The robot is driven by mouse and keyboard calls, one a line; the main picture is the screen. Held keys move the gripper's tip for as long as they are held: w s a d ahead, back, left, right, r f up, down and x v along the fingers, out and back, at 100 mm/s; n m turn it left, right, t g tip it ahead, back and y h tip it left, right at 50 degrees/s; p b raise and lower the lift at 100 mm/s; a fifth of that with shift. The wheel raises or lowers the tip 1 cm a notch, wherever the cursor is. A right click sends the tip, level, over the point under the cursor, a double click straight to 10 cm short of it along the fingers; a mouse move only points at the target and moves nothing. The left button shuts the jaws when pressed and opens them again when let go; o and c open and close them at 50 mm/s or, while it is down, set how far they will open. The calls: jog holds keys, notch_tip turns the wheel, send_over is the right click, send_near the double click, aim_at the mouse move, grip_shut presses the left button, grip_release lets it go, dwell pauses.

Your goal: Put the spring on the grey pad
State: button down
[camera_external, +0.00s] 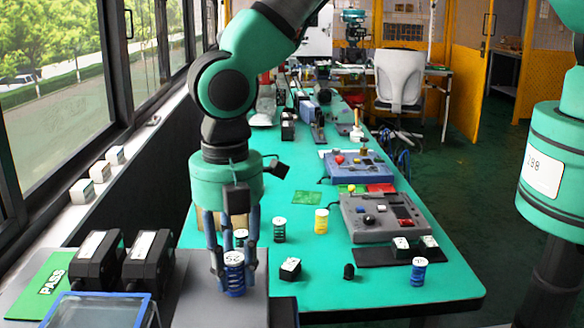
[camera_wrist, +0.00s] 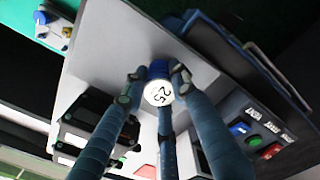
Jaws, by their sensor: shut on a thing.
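A blue spring (camera_external: 234,278) with a white top marked 25 is between the fingers of my gripper (camera_external: 233,258). In the wrist view the spring's white top (camera_wrist: 158,93) shows, with the gripper's fingers (camera_wrist: 155,88) closed around its sides. The spring is upright in the outside view, over a flat grey surface (camera_external: 198,302) that looks like the grey pad. This surface also shows in the wrist view (camera_wrist: 120,45). I cannot tell whether the spring's base touches it.
Two black boxes (camera_external: 147,258) and a green PASS sheet (camera_external: 45,287) are left of the gripper. A clear blue-rimmed bin (camera_external: 95,310) is in front. Green (camera_external: 279,230), yellow (camera_external: 321,221) and blue (camera_external: 418,272) cylinders and a black block (camera_external: 290,268) stand on the green table.

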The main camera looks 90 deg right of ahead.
aim_at(233, 258)
jog(key=shift+f, duration=0.15)
jog(key=c, duration=1.4)
grip_release()
jog(key=shift+r, duration=0.25)
jog(key=shift+r+b, duration=0.95)
jog(key=shift+r, duration=5)
